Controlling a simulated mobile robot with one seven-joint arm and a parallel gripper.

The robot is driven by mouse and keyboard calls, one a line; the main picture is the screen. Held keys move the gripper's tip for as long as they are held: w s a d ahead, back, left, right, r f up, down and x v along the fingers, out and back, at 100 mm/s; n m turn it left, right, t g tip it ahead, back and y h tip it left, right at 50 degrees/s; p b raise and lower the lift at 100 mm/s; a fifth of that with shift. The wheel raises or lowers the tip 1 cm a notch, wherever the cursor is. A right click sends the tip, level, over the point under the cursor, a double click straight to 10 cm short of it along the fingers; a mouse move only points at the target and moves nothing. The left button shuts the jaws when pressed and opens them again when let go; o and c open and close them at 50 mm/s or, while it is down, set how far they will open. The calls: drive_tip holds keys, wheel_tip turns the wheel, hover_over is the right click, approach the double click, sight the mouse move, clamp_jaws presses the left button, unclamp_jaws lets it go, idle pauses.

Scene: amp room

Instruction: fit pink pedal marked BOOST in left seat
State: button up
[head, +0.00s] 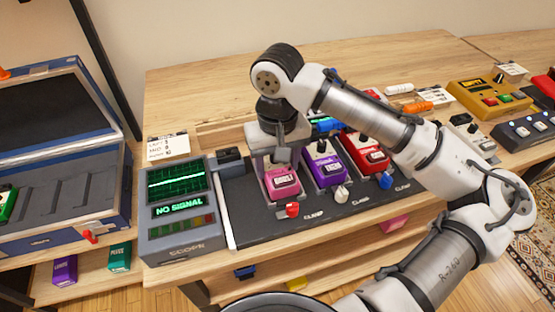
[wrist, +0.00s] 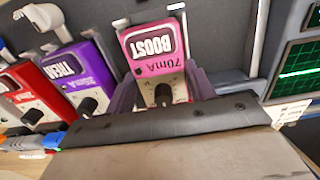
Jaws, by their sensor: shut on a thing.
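The pink pedal marked BOOST (head: 283,183) is at the left seat of the dark pedal board (head: 258,222). It also shows in the wrist view (wrist: 152,48), its label facing the camera upside down or nearly so. My gripper (head: 277,160) is above it and shut on it, with a finger on each side of the pedal's knob end. I cannot tell whether its underside rests fully in the seat. A red-tipped clamp lever (head: 292,209) is in front of the pedal.
A purple pedal (head: 325,167) and a red pedal (head: 367,153) sit to the right on the board. The scope (head: 178,208) on the left reads NO SIGNAL. A blue case (head: 60,180) stands further left. More pedals stand along the bench to the right.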

idle(0.3)
drive_tip(key=o, duration=1.5)
drive_tip(key=shift+r, duration=0.1)
drive_tip(key=shift+r+p, duration=3.4)
drive_tip(key=shift+p, duration=0.2)
drive_tip(key=shift+f, duration=0.1)
